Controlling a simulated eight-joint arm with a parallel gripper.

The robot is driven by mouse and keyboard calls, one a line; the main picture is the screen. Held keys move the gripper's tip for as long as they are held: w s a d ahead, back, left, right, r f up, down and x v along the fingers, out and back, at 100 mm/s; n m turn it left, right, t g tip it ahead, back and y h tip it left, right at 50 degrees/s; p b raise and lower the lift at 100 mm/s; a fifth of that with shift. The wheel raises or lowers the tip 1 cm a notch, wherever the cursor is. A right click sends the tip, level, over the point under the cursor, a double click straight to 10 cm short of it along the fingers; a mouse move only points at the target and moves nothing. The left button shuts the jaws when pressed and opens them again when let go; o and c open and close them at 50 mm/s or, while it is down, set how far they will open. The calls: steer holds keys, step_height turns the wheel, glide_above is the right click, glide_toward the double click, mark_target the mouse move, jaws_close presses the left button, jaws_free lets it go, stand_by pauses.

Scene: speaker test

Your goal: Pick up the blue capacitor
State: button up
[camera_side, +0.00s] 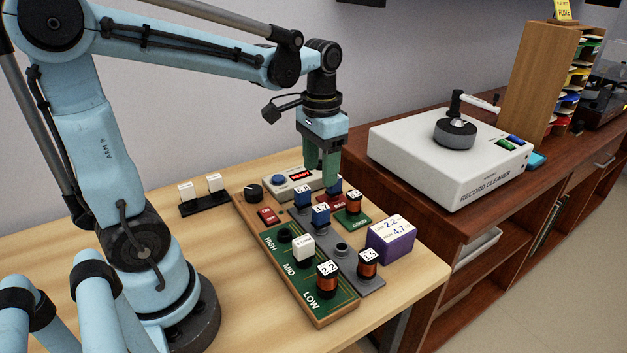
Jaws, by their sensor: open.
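Three blue capacitors with white labelled tops stand near my gripper. One blue capacitor (302,200) is at the far end of a grey strip (345,257). A second blue capacitor (320,218), marked 4.7, is just in front of it on the strip. A third blue capacitor (334,188) is partly hidden by my gripper. My gripper (321,184) points down with green fingers, open, above and behind the capacitors. No part is seen between the fingers, though the gap is hard to see from this side.
A wooden crossover board (293,292) marked HIGH, MID, LOW holds a white block (303,246) and a copper coil (327,280). More coils (368,263) (354,204) stand nearby. A purple box (391,240) is right; a meter (298,187) is behind.

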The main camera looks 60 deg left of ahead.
mark_target(321, 207)
step_height(321, 207, down, 6)
steer(key=shift+r, duration=0.1)
steer(key=shift+d+f, duration=0.15)
steer(key=shift+f, duration=1.2)
steer(key=shift+d+f, duration=0.15)
steer(key=shift+f, duration=1.15)
steer(key=shift+c, duration=0.4)
steer(key=c, duration=0.9)
steer(key=shift+r, duration=0.15)
